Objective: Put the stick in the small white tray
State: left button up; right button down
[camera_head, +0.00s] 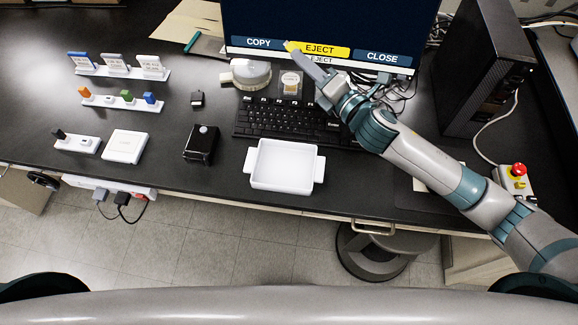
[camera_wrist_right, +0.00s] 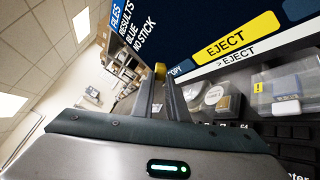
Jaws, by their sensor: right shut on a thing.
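My right gripper (camera_head: 297,50) is at the lower edge of the monitor, just left of the EJECT button. It is shut on a small yellow thing (camera_head: 291,46), whose tip shows beyond the fingers; the yellow also shows between the fingertips in the right wrist view (camera_wrist_right: 160,70). I cannot tell whether this is the stick. The white tray (camera_head: 318,169) with two side handles stands empty at the front of the desk, well below the gripper. My left gripper is out of view.
The monitor (camera_head: 270,18) shows COPY, EJECT and CLOSE buttons. A keyboard (camera_head: 285,118) lies between monitor and tray. Racks with coloured sticks (camera_head: 120,101), a white square box (camera_head: 125,146) and a black box (camera_head: 201,145) stand left. A computer tower (camera_head: 480,70) stands right.

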aim_at(283, 175)
jog(key=k+j+z, duration=0.1)
jog(key=j, duration=0.25)
jog(key=k+j, duration=0.15)
jog(key=j, duration=0.2)
jog(key=k+j+z, duration=0.15)
jog(key=j, duration=0.2)
jog(key=k+j+z, duration=0.1)
jog(key=j, duration=0.25)
jog(key=k, duration=0.05)
